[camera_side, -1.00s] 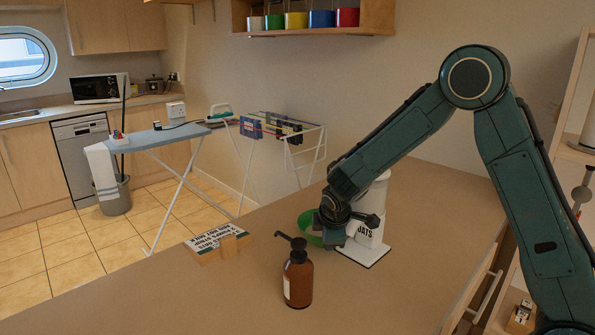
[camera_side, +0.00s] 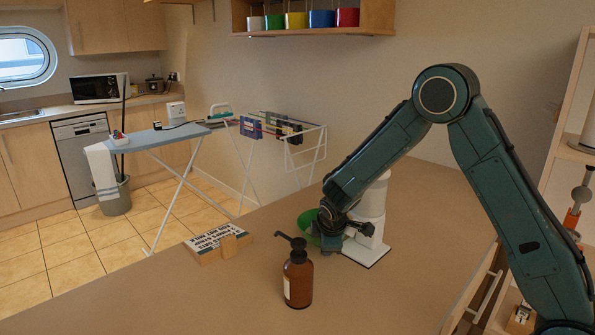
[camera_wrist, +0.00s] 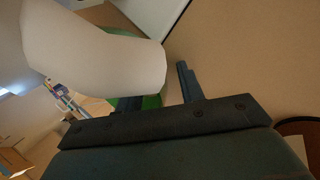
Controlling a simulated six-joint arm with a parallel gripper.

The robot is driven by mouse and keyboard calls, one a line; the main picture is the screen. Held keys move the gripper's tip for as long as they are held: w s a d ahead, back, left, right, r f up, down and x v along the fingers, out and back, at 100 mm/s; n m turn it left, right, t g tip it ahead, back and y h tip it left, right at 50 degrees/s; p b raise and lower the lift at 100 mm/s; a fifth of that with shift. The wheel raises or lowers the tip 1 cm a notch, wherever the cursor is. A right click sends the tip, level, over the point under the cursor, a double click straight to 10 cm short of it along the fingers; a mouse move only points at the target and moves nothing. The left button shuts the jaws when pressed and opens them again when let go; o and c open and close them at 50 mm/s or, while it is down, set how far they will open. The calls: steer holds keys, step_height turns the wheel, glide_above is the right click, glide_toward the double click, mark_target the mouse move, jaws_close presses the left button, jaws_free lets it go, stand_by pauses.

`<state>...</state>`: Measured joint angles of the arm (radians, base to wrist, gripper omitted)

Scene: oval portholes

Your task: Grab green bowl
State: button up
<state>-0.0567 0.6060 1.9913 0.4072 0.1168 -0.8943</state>
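The green bowl (camera_side: 306,224) stands on the worktop, with its right part hidden behind my gripper (camera_side: 328,242). Green also shows in the wrist view as part of the bowl (camera_wrist: 151,102), between and beyond the fingers. Whether a finger touches the bowl cannot be told.
A brown pump bottle (camera_side: 298,279) stands in front. A lettered wooden block (camera_side: 218,243) lies to the left. The front right worktop is clear.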

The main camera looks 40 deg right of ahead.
jaws_close()
steer(key=shift+r, duration=0.1)
steer(key=shift+r, duration=0.65)
steer(key=a, duration=0.4)
steer(key=shift+a+f, duration=0.1)
steer(key=shift+a, duration=0.1)
step_height(320, 180, up, 14)
steer(key=shift+d, duration=0.2)
steer(key=shift+f, duration=0.1)
